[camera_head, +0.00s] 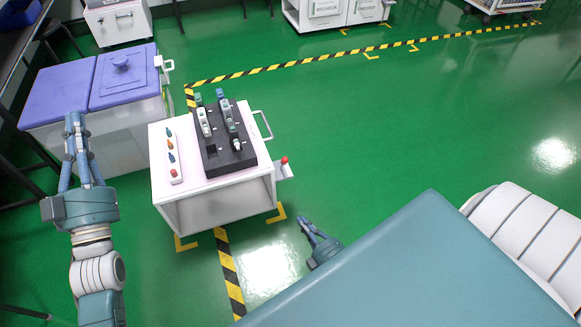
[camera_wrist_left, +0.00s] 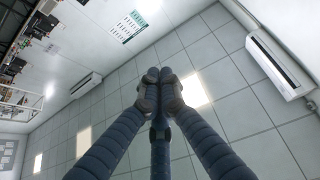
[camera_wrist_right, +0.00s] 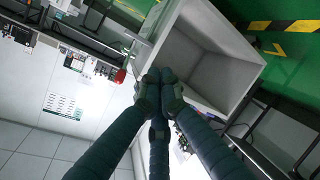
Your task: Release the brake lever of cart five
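A white cart (camera_head: 215,205) stands on the green floor in the head view, with a handle on its right side. A red knob (camera_head: 284,160) sits on a small white plate low at the cart's right side; it also shows in the right wrist view (camera_wrist_right: 120,76), left of my fingers. No cart number is legible. My right gripper (camera_head: 304,222) is shut and empty, below and slightly right of the knob in the head view, apart from it. My left gripper (camera_head: 75,122) is shut and empty, raised left of the cart. The left wrist view shows its fingertips together (camera_wrist_left: 159,75).
A black tray (camera_head: 211,158) with several handheld testers and a white strip (camera_head: 176,175) with small coloured pieces lie on the cart. A purple-lidded bin (camera_head: 125,75) stands behind left. Yellow-black tape (camera_head: 229,275) marks the floor. Open floor lies to the right.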

